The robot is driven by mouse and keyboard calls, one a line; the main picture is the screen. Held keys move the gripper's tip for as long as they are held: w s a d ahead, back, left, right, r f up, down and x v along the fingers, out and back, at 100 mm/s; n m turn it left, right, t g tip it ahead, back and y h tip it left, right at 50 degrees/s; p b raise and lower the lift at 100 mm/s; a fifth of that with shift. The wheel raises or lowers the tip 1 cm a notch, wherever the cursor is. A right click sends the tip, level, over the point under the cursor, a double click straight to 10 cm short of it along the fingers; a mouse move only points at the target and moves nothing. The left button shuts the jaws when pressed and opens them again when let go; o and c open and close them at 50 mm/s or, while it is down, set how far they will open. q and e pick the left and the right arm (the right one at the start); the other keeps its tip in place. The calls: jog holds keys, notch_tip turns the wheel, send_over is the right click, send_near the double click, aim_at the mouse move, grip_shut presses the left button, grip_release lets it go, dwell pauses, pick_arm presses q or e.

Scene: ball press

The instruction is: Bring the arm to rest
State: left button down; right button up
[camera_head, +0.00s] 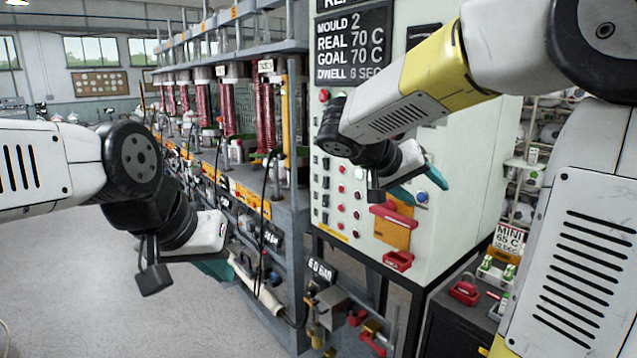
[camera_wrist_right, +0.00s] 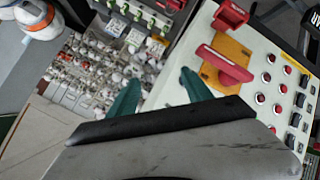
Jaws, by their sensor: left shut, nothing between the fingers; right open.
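My right arm reaches in from the upper right of the head view, and its gripper (camera_head: 418,184) hangs in front of the control cabinet (camera_head: 462,155), close to a red handle (camera_head: 394,217) on an orange plate. In the right wrist view the right gripper (camera_wrist_right: 160,90) has its two teal fingers spread apart with nothing between them. The red handle (camera_wrist_right: 225,64) shows just beyond the right-hand finger; I cannot tell if they touch. My left gripper (camera_head: 215,268) is low at the left, in front of the press row, its teal fingers mostly hidden behind its own wrist.
The press rack (camera_head: 235,190) with red columns runs back at the left. A board (camera_head: 353,45) reads MOULD 2, REAL 70 C, GOAL 70 C. Shelves of white balls (camera_head: 530,170) stand right of the cabinet. A red padlock-like item (camera_head: 465,290) lies lower right. Open floor (camera_head: 80,290) is at left.

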jog(key=s+a+f+n+g+y, duration=0.1)
jog(key=s+f+y, duration=0.2)
jog(key=s, duration=0.3)
jog(key=s+a+f+n+g+y, duration=0.1)
jog(key=s+f+y, duration=0.3)
jog(key=s, duration=0.2)
jog(key=s+a+n+t+y, duration=0.1)
jog(key=s+a+t+y, duration=0.1)
jog(key=s+a+y, duration=0.2)
jog(key=shift+s+a+r+n+t+y, duration=0.3)
jog(key=shift+s+a+t+y, duration=0.15)
jog(key=shift+a, duration=0.75)
jog(key=shift+d, duration=0.1)
